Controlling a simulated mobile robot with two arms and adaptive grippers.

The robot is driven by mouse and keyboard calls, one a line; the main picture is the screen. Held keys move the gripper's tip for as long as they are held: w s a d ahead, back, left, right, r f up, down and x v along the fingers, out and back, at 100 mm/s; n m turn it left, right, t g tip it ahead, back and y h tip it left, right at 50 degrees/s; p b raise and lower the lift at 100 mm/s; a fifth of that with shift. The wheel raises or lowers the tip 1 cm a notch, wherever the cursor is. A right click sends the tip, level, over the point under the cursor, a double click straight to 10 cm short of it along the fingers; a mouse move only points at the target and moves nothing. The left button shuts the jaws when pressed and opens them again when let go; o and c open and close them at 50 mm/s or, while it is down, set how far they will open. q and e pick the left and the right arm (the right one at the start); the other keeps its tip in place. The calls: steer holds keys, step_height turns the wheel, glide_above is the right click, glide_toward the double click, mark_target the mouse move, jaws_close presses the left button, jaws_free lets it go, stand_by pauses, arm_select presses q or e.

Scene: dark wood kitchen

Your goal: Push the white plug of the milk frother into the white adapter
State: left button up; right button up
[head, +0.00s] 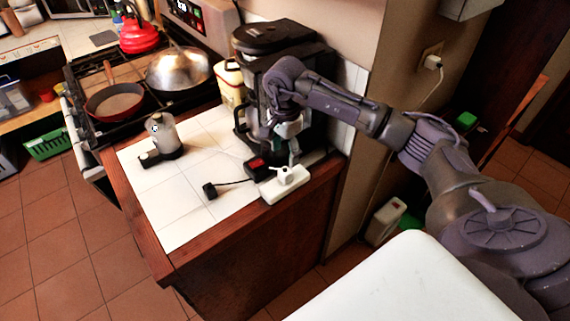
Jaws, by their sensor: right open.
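A white adapter (283,190) lies near the front edge of the tiled counter. A small white piece (287,174), which looks like the white plug, is at its top; I cannot tell whether it is seated in the adapter or only resting there. My right gripper (286,140) points down just above and behind the adapter. It is open; its fingers are small and partly lost against the dark coffee machine. A grey and black appliance (163,136), possibly the milk frother, stands upright on the left of the counter. My left gripper is not in view.
A black coffee machine (258,85) stands close behind my right gripper. A black plug (209,190) on a cord and a black box with a red part (257,168) lie beside the adapter. A stove with pans (115,100) is at the left. The counter's front left tiles are clear.

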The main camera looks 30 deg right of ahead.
step_height(320, 180, up, 4)
steer(key=shift+r, duration=0.1)
stand_by(0.6)
